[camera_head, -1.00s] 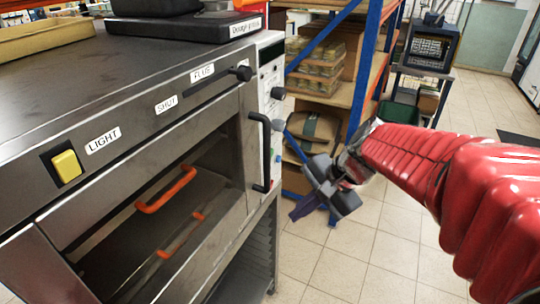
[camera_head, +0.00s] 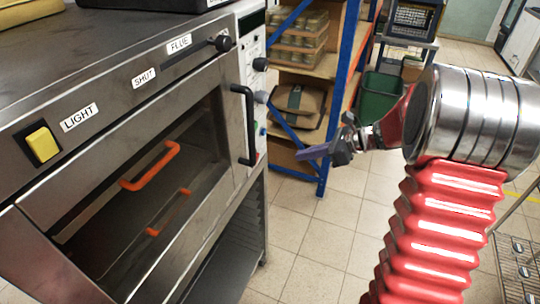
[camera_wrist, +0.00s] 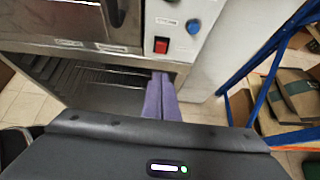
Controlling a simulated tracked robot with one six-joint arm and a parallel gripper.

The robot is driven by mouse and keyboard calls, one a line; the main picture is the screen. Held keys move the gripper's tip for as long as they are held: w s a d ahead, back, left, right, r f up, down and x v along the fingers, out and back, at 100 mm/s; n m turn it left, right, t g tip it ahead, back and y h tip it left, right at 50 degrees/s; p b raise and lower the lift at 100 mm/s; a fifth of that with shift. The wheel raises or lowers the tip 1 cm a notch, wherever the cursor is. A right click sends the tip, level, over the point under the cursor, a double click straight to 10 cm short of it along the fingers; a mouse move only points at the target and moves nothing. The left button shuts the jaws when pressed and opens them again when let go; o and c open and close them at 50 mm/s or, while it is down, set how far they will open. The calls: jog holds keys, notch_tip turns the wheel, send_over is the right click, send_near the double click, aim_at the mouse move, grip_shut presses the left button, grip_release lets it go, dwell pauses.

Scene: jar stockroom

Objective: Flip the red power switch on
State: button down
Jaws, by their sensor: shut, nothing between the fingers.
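The red power switch (camera_wrist: 161,45) sits low on the oven's pale control panel in the wrist view, with a blue button (camera_wrist: 193,26) to its upper right. My gripper (camera_wrist: 162,77) is shut and empty, its purple fingers together just below the switch in that picture; I cannot tell how far apart they are in depth. In the head view my gripper (camera_head: 303,153) points left toward the oven's control panel (camera_head: 252,80), to the right of it. The switch's on or off position is too small to tell.
The oven door has a black upright handle (camera_head: 245,125), and orange handles (camera_head: 150,168) show inside. A yellow light switch (camera_head: 42,144) is at the left. A blue-framed shelf (camera_head: 335,90) with jars and bags stands behind my gripper. Tiled floor (camera_head: 320,240) is clear between.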

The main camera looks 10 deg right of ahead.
dwell(0.3)
jog(key=a+r+x, duration=0.1)
jog(key=r+x, duration=0.1)
jog(key=x, duration=1)
jog(key=shift+w+a, duration=0.5)
jog(key=shift+w, duration=0.1)
jog(key=shift+w+d, duration=0.15)
